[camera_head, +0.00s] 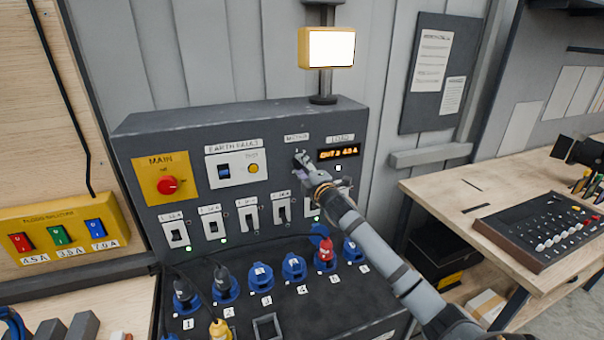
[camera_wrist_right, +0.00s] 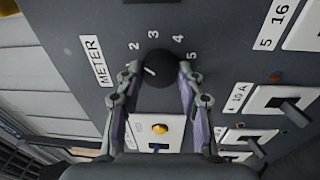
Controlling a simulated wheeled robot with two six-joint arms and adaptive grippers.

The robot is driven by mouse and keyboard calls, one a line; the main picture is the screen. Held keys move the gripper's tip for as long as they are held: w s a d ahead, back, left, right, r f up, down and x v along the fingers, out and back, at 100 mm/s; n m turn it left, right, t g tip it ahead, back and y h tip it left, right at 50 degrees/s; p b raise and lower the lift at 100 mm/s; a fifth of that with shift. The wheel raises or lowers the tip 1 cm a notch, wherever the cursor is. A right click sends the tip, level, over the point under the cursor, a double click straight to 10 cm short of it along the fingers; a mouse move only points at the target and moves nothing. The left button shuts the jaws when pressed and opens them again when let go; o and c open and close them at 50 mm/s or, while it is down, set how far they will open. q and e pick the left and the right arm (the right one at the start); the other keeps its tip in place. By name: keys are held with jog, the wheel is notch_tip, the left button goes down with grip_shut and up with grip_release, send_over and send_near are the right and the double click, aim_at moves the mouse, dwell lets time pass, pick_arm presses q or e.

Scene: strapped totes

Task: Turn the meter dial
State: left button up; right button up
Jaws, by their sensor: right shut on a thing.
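The meter dial (camera_wrist_right: 158,68) is a round black knob on the grey panel, with a METER label and the numbers 2 to 5 visible around it. A small white mark shows on its left part in the right wrist view; the exact number it points to is unclear. My right gripper (camera_wrist_right: 159,72) has its fingers on both sides of the dial, shut on it. In the head view my right gripper (camera_head: 303,160) reaches the panel from the lower right and hides the dial. The amber display (camera_head: 338,153) is lit beside it. My left gripper is not in view.
The panel carries a red MAIN knob (camera_head: 167,185), an earth fault switch (camera_head: 224,171) and a row of breaker switches below. Blue sockets and plugs (camera_head: 293,267) fill the lower sloped face. A wooden bench (camera_head: 468,190) stands at the right.

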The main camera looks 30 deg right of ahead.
jog(key=m+b, duration=0.1)
jog(key=m, duration=0.1)
jog(key=m+b, duration=0.2)
jog(key=m+h+b, duration=0.1)
jog(key=m+b, duration=0.1)
jog(key=m, duration=0.1)
jog(key=shift+f, duration=0.3)
jog(key=m+h+b, duration=0.1)
jog(key=m+b, duration=0.4)
jog(key=m, duration=0.2)
jog(key=shift+a, duration=0.15)
jog(key=m+b, duration=0.2)
jog(key=m, duration=0.1)
jog(key=m+h+b, duration=0.1)
jog(key=m+b, duration=0.1)
jog(key=m, duration=0.2)
jog(key=shift+a+g+b, duration=0.1)
jog(key=shift+g+b, duration=0.2)
jog(key=shift+b, duration=0.1)
jog(key=m+b, duration=0.1)
jog(key=m, duration=0.1)
jog(key=m+b, duration=0.2)
jog(key=m, duration=0.1)
jog(key=shift+w+r+g+h, duration=0.1)
jog(key=shift+r+g+h, duration=0.1)
jog(key=shift+g+h, duration=0.15)
jog(key=shift+m, duration=0.5)
jog(key=o, duration=1.2)
jog(key=shift+r, duration=0.1)
jog(key=shift+c, duration=0.2)
